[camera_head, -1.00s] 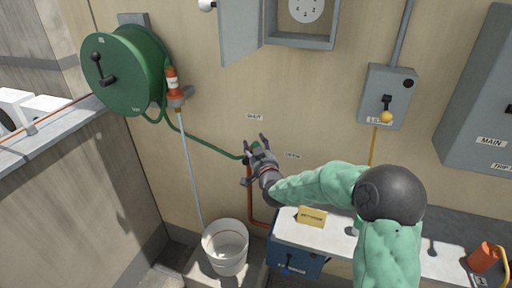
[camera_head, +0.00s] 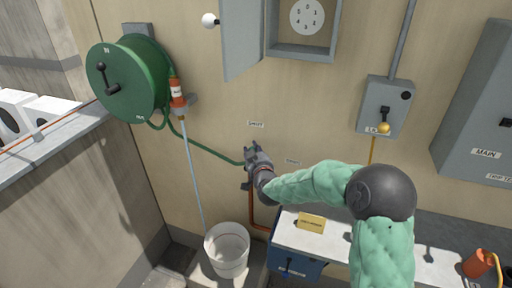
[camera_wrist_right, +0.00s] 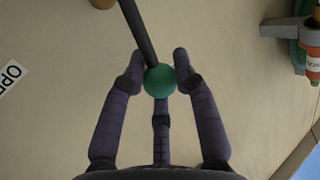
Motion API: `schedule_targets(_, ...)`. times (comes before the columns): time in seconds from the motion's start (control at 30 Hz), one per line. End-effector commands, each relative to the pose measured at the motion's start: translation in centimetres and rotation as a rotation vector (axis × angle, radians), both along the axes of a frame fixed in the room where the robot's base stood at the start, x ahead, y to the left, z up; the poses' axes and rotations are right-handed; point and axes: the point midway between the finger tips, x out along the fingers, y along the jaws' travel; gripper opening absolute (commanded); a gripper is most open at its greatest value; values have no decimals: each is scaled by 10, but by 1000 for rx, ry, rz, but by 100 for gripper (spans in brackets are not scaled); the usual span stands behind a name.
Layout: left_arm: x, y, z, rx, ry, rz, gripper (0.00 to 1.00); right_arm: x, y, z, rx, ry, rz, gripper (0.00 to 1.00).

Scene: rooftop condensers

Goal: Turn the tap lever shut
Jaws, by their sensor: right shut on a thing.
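The tap lever (camera_wrist_right: 138,30) is a dark rod ending in a green ball (camera_wrist_right: 160,80), seen in the right wrist view. My right gripper (camera_wrist_right: 160,70) has its three fingers closed around the ball. In the head view my right gripper (camera_head: 252,150) is at the wall, at the end of the green hose (camera_head: 205,148) and above the copper pipe (camera_head: 252,212). It hides most of the tap and lever. A SHUT label (camera_head: 255,124) is above the gripper, and an OPEN label (camera_head: 293,161) is to its right. My left gripper is not in view.
A green hose reel (camera_head: 128,78) and an orange-topped wand (camera_head: 178,95) are on the wall at left. A white bucket (camera_head: 227,250) stands below.

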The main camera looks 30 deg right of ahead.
Motion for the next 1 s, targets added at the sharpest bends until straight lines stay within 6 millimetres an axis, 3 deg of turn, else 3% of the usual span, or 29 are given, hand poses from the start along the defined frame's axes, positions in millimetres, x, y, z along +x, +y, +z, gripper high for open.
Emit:
schedule_targets(0.03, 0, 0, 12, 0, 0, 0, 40, 2, 2, 6, -15, 21, 0, 0)
schedule_targets(0.5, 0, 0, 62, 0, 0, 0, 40, 16, 14, 7, -147, 173, 1, 0)
schedule_targets(0.97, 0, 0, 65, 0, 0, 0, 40, 18, 15, 4, -170, 194, 0, 0)
schedule_targets(1.0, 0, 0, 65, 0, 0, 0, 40, 18, 15, 4, -170, 194, 0, 32)
